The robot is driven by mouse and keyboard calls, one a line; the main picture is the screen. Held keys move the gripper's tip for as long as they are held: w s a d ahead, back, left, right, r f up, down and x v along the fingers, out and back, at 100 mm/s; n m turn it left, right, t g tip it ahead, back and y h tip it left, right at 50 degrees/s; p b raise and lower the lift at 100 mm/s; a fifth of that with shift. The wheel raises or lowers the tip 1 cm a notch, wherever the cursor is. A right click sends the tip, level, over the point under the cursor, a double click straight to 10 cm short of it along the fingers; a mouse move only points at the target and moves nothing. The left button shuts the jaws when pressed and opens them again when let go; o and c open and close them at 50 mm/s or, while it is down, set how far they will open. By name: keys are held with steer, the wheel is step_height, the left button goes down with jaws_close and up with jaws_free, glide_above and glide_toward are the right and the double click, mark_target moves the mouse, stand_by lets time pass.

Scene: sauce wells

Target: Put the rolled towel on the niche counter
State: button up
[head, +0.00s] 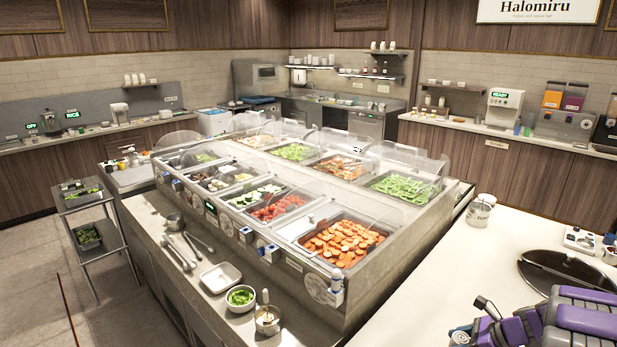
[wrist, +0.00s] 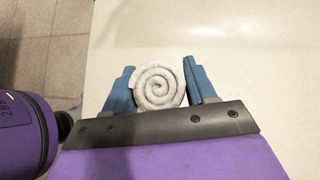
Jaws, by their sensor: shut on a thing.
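The rolled towel (wrist: 158,86) is a white roll seen end-on as a spiral in the wrist view. My gripper (wrist: 160,88) is shut on it, with one blue finger pressed to each side. Behind the towel in that view is a pale, smooth counter top (wrist: 245,60); I cannot tell whether the towel touches it. In the head view my purple arm is at the bottom right, and I cannot make out the towel clearly there. No counter is labelled as the niche counter; a recessed steel counter (head: 345,101) stands in the far corner.
A white counter (head: 430,262) at right holds a tin (head: 481,210) and a dark round lid (head: 570,270). The food bar with several pans (head: 343,240) and clear guards fills the middle. A cart (head: 88,215) stands at left, with open floor (head: 35,290) beside it.

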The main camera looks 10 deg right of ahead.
steer(key=w+a+r+m+t+h, duration=0.1)
steer(key=w+a+r+m, duration=0.15)
steer(key=w+a, duration=0.5)
steer(key=w+a+r+m+t+h, duration=0.1)
steer(key=w+a+r, duration=0.4)
steer(key=a, duration=0.4)
steer(key=s+a+r+m+h, duration=0.1)
steer(key=a+m+h, duration=0.1)
steer(key=a, duration=0.5)
steer(key=s+a+r+m+t+h, duration=0.1)
steer(key=a+m, duration=0.3)
steer(key=a, duration=0.4)
steer(key=shift+s+a+r+h, duration=0.25)
steer(key=shift+s+r+h, duration=0.35)
steer(key=shift+h, duration=0.3)
steer(key=shift+d, duration=0.1)
